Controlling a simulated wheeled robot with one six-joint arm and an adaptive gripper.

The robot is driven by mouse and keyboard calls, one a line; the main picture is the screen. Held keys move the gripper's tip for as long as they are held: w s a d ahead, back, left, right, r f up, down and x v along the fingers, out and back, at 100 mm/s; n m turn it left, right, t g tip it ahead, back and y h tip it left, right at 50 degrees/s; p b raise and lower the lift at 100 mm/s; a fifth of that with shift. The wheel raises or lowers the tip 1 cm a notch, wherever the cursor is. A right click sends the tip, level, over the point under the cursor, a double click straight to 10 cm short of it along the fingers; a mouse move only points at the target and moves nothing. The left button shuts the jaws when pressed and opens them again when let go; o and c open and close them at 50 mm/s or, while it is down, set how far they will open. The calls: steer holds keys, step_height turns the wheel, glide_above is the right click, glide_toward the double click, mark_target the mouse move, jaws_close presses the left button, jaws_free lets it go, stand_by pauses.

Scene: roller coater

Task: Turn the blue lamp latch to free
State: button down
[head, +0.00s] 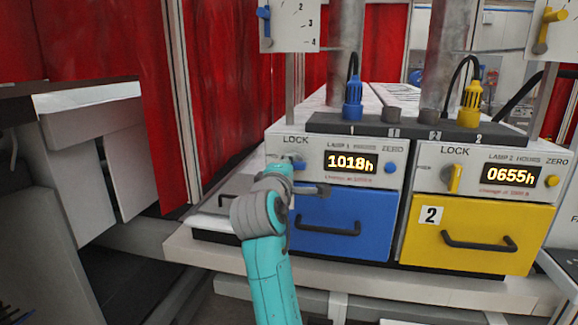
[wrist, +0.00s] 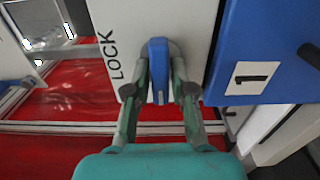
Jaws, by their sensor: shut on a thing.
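The blue lamp latch (wrist: 158,70) sits on the white panel beside the word LOCK in the wrist view. Its long side runs roughly parallel to that word. My gripper (wrist: 162,88) has one finger on each side of the latch and is shut on it. In the head view my gripper (head: 298,166) is at the white lamp 1 panel (head: 313,141), just left of the 1018h display (head: 351,162). There my gripper and wrist hide most of the latch.
Below the panel is a blue drawer (head: 375,225) with a dark handle (head: 328,229). To the right is the lamp 2 unit with an upright yellow latch (head: 453,179) and a yellow drawer (head: 480,218). A blue ZERO knob (head: 390,168) is right of the display.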

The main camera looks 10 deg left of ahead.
steer(key=shift+w+d+r, duration=0.1)
steer(key=shift+d+r, duration=0.15)
steer(key=shift+r, duration=0.05)
steer(key=c, duration=1.1)
jaws_free()
steer(key=shift+c, duration=0.2)
steer(key=shift+o, duration=0.6)
steer(key=shift+w+f, duration=0.15)
steer(key=shift+f, duration=0.1)
steer(key=shift+a, duration=0.1)
steer(key=shift+s, duration=0.35)
steer(key=s, duration=1.1)
steer(key=shift+s+a, duration=0.2)
